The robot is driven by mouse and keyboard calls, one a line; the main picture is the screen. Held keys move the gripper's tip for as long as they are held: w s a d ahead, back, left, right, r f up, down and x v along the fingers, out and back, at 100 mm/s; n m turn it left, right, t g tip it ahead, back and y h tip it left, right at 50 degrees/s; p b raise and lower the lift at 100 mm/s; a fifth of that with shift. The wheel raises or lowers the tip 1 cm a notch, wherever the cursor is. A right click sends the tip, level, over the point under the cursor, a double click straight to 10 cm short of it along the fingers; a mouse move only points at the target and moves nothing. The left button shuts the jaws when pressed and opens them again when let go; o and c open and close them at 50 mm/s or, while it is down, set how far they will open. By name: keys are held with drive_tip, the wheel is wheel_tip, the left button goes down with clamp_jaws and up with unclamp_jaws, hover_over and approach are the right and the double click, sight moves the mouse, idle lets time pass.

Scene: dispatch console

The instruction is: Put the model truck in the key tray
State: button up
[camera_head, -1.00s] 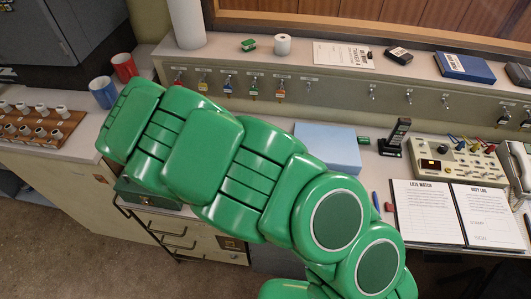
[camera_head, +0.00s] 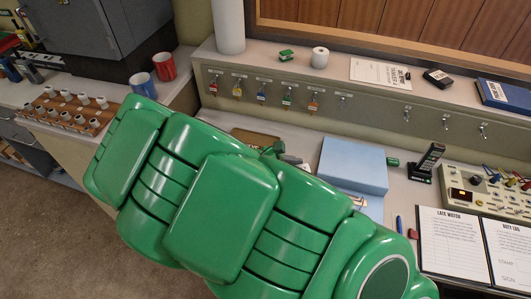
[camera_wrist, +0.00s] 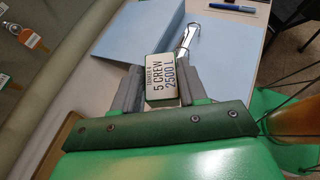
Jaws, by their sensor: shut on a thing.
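In the head view my gripper (camera_head: 283,155) shows small behind my green arm; the tag is hard to make out there. A tan tray (camera_head: 245,134), perhaps the key tray, lies on the desk, partly hidden by my arm. A small green object (camera_head: 287,56) on the shelf may be the model truck; I cannot tell for sure.
Keys (camera_head: 262,92) hang along the shelf front. Two mugs (camera_head: 143,84) stand at the left.

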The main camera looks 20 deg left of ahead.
drive_tip(key=w+a+f+n+t+y, duration=0.2)
drive_tip(key=w+a+n+t+y, duration=0.15)
drive_tip(key=w+a, duration=0.45)
drive_tip(key=w+a+f+n+t+y, duration=0.25)
drive_tip(key=w+a+n, duration=0.25)
drive_tip(key=a, duration=0.4)
drive_tip(key=shift+m+g, duration=0.25)
drive_tip(key=shift+g, duration=0.25)
drive_tip(key=shift+f, duration=3.7)
drive_tip(key=o, duration=1.1)
drive_tip(key=shift+f, duration=0.1)
drive_tip(key=shift+c, duration=0.2)
drive_tip(key=shift+s+a+r, duration=0.3)
drive_tip(key=shift+s+r, duration=0.15)
drive_tip(key=shift+s, duration=0.05)
drive_tip(key=v, duration=1)
drive_tip(key=shift+s+r, duration=0.15)
drive_tip(key=shift+s, duration=0.3)
